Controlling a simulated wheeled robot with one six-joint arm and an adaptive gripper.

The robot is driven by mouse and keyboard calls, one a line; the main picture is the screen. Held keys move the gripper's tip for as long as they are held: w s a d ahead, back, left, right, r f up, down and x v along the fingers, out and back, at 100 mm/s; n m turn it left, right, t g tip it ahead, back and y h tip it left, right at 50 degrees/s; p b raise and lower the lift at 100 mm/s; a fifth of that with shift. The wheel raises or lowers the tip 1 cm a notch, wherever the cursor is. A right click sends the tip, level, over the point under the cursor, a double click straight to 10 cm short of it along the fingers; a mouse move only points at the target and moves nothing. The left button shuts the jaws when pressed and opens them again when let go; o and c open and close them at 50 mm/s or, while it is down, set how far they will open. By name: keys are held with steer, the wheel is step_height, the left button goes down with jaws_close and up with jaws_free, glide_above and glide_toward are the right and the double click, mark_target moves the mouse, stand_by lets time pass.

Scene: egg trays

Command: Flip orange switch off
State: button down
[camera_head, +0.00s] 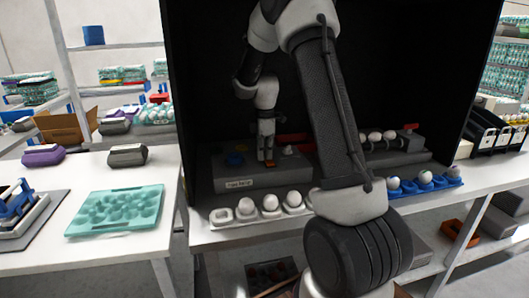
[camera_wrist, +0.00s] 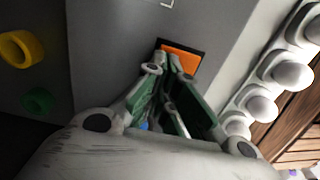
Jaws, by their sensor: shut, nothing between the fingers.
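The orange switch (camera_wrist: 185,58) sits in a dark frame on the grey control box (camera_wrist: 110,40). In the head view it is a small orange patch (camera_head: 271,163) at my fingertips, partly hidden. My gripper (camera_head: 266,158) points down over the front part of the box, inside the dark booth. In the wrist view my gripper (camera_wrist: 170,73) is shut and empty, its fingertips right at the near edge of the switch. I cannot tell whether they touch it. The switch's position is not clear.
A yellow knob (camera_wrist: 17,48) and a green knob (camera_wrist: 38,100) are on the box. A white tray (camera_head: 225,222) with eggs lies along its front. A blue egg tray (camera_head: 447,182) stands to the right. A teal tray (camera_head: 118,225) is on the left table.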

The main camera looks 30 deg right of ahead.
steer(key=shift+f, duration=0.1)
steer(key=shift+f, duration=0.3)
steer(key=shift+r, duration=0.1)
steer(key=shift+s+a+r, duration=0.2)
steer(key=shift+s+r, duration=0.1)
steer(key=shift+s, duration=0.35)
steer(key=shift+w+r, duration=0.1)
steer(key=shift+r, duration=0.3)
step_height(320, 180, up, 13)
steer(key=w, duration=0.1)
steer(key=shift+w+d, duration=0.3)
steer(key=shift+w, duration=0.05)
